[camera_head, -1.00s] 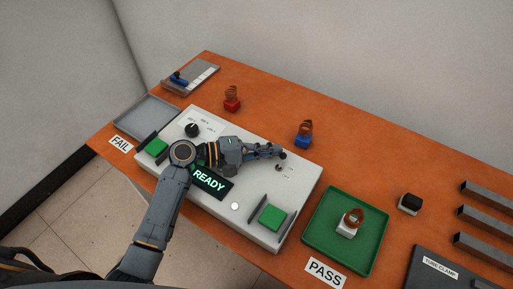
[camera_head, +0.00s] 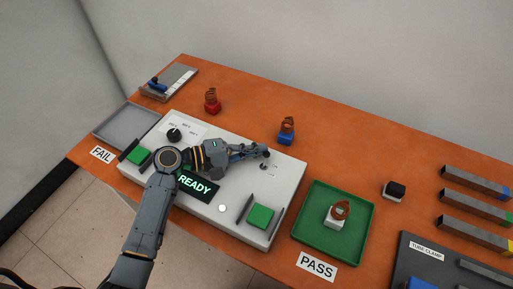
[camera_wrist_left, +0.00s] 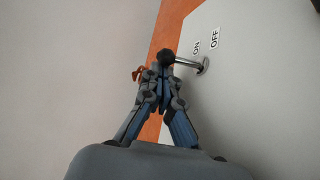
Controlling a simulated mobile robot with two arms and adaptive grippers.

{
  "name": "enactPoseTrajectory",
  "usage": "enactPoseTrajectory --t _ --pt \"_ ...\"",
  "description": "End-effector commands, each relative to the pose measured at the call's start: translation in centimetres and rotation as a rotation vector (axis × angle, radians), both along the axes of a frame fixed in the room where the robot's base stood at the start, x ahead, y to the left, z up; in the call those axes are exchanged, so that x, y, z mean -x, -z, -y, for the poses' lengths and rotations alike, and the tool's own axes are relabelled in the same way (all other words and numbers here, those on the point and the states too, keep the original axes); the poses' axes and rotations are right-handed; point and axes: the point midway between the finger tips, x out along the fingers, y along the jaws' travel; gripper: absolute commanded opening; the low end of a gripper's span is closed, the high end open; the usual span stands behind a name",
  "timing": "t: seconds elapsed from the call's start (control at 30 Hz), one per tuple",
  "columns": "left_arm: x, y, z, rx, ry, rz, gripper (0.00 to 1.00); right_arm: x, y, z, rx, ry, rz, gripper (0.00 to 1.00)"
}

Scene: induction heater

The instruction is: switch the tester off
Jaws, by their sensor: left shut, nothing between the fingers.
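The tester (camera_head: 215,205) is a light grey box on the orange table, and its display (camera_head: 194,183) reads READY. Its toggle switch (camera_head: 265,153) stands near the far right part of the top panel. In the left wrist view the switch lever (camera_wrist_left: 185,62) has a black ball end and a metal stem, beside the labels ON and OFF (camera_wrist_left: 214,38). My left gripper (camera_head: 262,151) is shut and empty, with its fingertips (camera_wrist_left: 163,72) right at the ball. I cannot tell whether they touch it. The right gripper is not in view.
The tester also carries a black knob (camera_head: 174,135) and green pads (camera_head: 260,217). Red (camera_head: 212,101) and blue (camera_head: 287,131) coil pieces stand behind it. A green tray (camera_head: 356,246) with a white-based coil (camera_head: 337,214) lies right, a grey tray (camera_head: 128,119) left.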

Motion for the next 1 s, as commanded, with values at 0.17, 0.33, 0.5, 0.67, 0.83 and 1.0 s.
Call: enactPoseTrajectory --t 0.17,0.33,0.5,0.67,0.83,1.0 --pt "0.1 -0.1 0.0 0.000 0.000 0.000 0.00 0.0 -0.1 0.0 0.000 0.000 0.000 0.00" --pt "0.3 -0.1 -0.1 0.000 0.000 0.000 0.00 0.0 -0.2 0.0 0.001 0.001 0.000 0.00" --pt "0.4 -0.1 -0.1 -0.001 0.001 -0.001 0.00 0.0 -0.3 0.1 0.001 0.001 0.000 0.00" --pt "0.7 -0.2 -0.2 -0.001 0.003 -0.001 0.00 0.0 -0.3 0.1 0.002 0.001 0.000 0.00" --pt "1.1 0.0 -0.4 -0.001 0.002 0.001 0.00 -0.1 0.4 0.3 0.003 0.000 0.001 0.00" --pt "1.7 0.4 -0.6 0.044 0.000 0.099 0.00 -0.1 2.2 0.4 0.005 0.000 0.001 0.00"
